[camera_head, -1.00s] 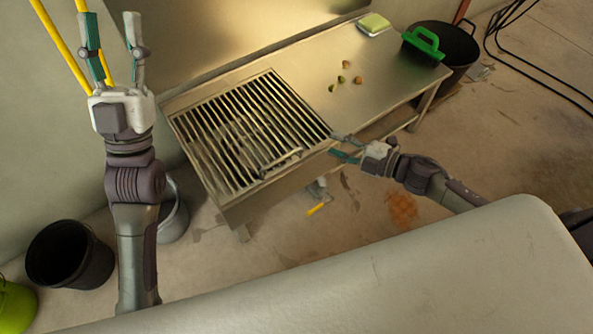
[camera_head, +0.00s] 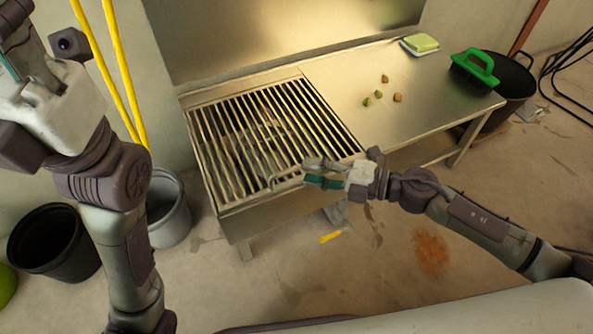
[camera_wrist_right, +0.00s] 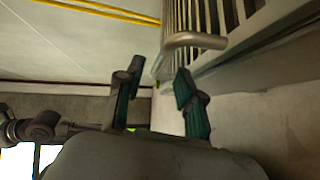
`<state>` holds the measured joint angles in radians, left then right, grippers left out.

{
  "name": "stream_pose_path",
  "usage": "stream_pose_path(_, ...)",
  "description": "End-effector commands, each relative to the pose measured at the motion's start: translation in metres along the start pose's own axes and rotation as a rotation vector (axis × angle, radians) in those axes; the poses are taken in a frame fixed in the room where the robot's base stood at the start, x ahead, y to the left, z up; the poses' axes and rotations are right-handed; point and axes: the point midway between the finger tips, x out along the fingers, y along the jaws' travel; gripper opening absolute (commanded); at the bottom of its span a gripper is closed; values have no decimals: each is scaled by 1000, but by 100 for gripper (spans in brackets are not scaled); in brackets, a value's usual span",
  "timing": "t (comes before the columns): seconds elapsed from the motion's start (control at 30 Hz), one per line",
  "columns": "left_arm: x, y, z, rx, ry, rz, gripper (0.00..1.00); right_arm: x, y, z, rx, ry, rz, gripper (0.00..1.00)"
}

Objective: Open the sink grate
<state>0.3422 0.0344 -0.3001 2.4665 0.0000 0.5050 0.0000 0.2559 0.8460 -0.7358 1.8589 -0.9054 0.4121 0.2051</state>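The sink grate (camera_head: 238,124) is a panel of parallel metal bars lying flat and closed over the sink at the left of the steel counter. Its bar handle (camera_head: 285,178) is at the front edge. My right gripper (camera_head: 308,175) is at the right end of this handle. In the right wrist view the handle (camera_wrist_right: 196,40) lies just ahead of the tips of my right gripper (camera_wrist_right: 160,78); the fingers are apart with nothing between them. My left gripper (camera_head: 22,60) is raised at the upper left, partly cut off; its fingers are not clearly shown.
A green brush (camera_head: 474,70), a sponge (camera_head: 419,43) and several small scraps (camera_head: 378,94) lie on the counter (camera_head: 345,65). A black bucket (camera_head: 513,80) stands at right. A grey bucket (camera_head: 168,210) and a black bucket (camera_head: 55,243) stand at left.

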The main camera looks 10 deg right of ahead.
Motion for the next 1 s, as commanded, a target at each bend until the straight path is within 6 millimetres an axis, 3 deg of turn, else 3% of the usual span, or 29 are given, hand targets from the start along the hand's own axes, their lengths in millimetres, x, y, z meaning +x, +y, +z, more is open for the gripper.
stream_pose_path(0.1,1,1,-3,2,16,5,46,21,0,0,-4,1,2,37)
stream_pose_path(0.23,3,2,-5,3,25,9,46,35,-1,0,-1,0,1,37)
stream_pose_path(0.63,5,2,-5,4,26,11,46,43,0,0,0,-1,0,37)
stream_pose_path(0.87,5,2,-6,3,27,11,46,43,0,0,0,-1,0,1)
stream_pose_path(1.0,5,2,-6,3,27,11,46,43,0,0,0,-1,-1,0)
